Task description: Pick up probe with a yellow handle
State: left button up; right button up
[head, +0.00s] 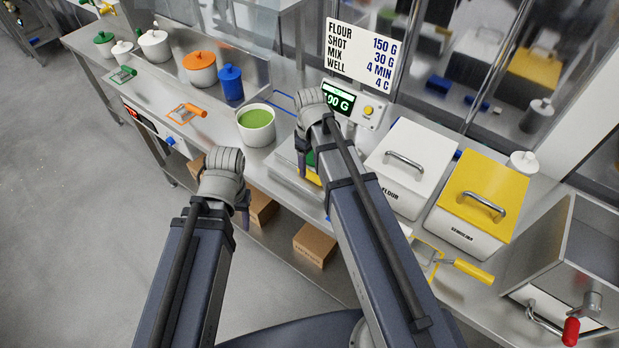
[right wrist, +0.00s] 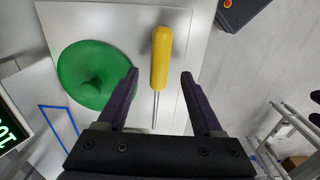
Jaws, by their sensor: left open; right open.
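The probe (right wrist: 161,60) has a yellow handle and a thin metal shaft. In the right wrist view it lies on a pale metal surface (right wrist: 190,15), beside a green round lid (right wrist: 80,62). My right gripper (right wrist: 160,76) is open, with the probe between its two fingers in that view and no contact visible. In the head view my right gripper (head: 303,160) is over the scale area, and its arm hides most of the probe. My left gripper (head: 243,208) is open and empty at the counter's front edge.
A bowl of green contents (head: 256,127) stands left of my right gripper. The scale display (head: 340,101) is behind it. White flour bin (head: 412,150), yellow-lidded bin (head: 490,185) and a yellow-handled tool (head: 472,270) are to the right. Cardboard boxes (head: 314,245) sit below.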

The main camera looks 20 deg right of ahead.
aim_at(310, 172)
notch_tip(310, 172, down, 4)
jog(key=b, duration=0.2)
jog(key=shift+w+r+b, duration=0.1)
jog(key=shift+r+b, duration=0.15)
jog(key=shift+b, duration=0.05)
jog(key=shift+r, duration=0.1)
grip_shut()
